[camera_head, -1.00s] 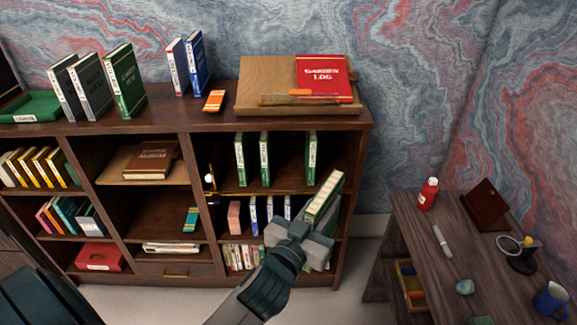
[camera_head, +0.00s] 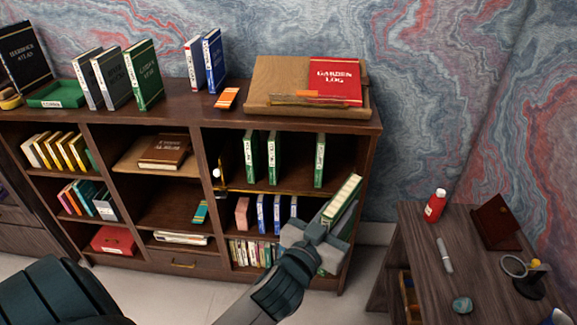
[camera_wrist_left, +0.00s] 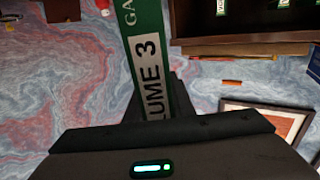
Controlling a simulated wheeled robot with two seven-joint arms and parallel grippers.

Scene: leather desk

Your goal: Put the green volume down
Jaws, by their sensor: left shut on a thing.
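My left gripper (camera_head: 318,232) is shut on a green volume (camera_head: 343,199) with a pale page edge, in front of the right end of the bookcase. In the left wrist view the green volume (camera_wrist_left: 150,70) shows a spine with "UME 3" lettering, standing out from between the fingers. The volume is tilted in the head view, and its lower part is hidden by the gripper. Similar green volumes stand on the upper right shelf: two together (camera_head: 251,157) on the left and one (camera_head: 319,160) towards the right, with a gap between. My right gripper is not in view.
The bookcase (camera_head: 374,128) has a wooden stand with a red Garden Log (camera_head: 335,82) on top. A side desk (camera_head: 415,235) with a red bottle (camera_head: 435,206) stands at right.

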